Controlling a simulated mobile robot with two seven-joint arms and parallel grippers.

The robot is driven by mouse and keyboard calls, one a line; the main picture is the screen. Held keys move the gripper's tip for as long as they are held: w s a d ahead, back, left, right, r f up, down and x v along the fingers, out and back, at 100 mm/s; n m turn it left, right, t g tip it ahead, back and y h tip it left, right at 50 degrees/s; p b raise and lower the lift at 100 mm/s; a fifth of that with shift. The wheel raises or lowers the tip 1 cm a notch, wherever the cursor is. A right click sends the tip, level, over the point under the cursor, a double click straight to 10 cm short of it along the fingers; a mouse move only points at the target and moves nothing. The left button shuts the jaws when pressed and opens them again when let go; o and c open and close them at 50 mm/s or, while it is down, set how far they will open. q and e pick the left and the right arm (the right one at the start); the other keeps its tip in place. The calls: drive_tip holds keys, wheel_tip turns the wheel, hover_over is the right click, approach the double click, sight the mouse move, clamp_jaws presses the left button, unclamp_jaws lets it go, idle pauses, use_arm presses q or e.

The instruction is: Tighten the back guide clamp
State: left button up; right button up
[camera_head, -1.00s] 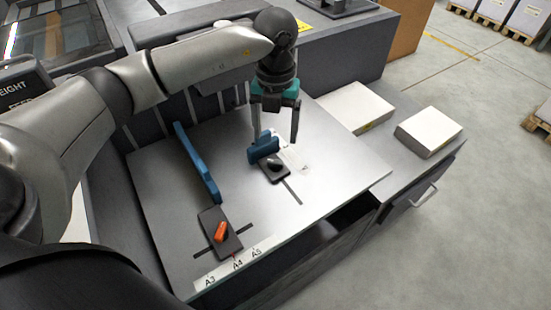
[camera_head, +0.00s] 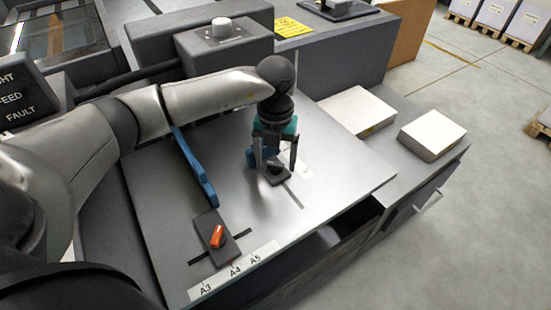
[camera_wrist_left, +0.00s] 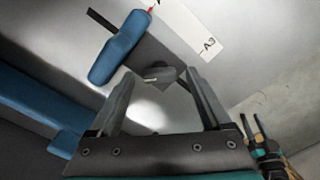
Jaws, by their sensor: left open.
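The back guide clamp (camera_head: 280,176) is a dark plate with a black knob on the metal table, beside a short blue guide (camera_head: 251,158). In the left wrist view the black knob (camera_wrist_left: 158,75) lies between my fingertips, and the short blue guide (camera_wrist_left: 119,47) is beyond it. My left gripper (camera_head: 275,163) is open and points down at the knob, one finger on each side; whether they touch it I cannot tell. The front clamp (camera_head: 217,241) has an orange knob.
A long blue guide (camera_head: 195,165) stands left of the back clamp. A label strip (camera_head: 227,277) reads A3, A4, A5 along the table's front edge. White paper stacks (camera_head: 432,135) sit to the right. The table between the clamps is clear.

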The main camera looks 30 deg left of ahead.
use_arm(q)
drive_tip(key=shift+c, duration=0.2)
clamp_jaws()
idle(0.4)
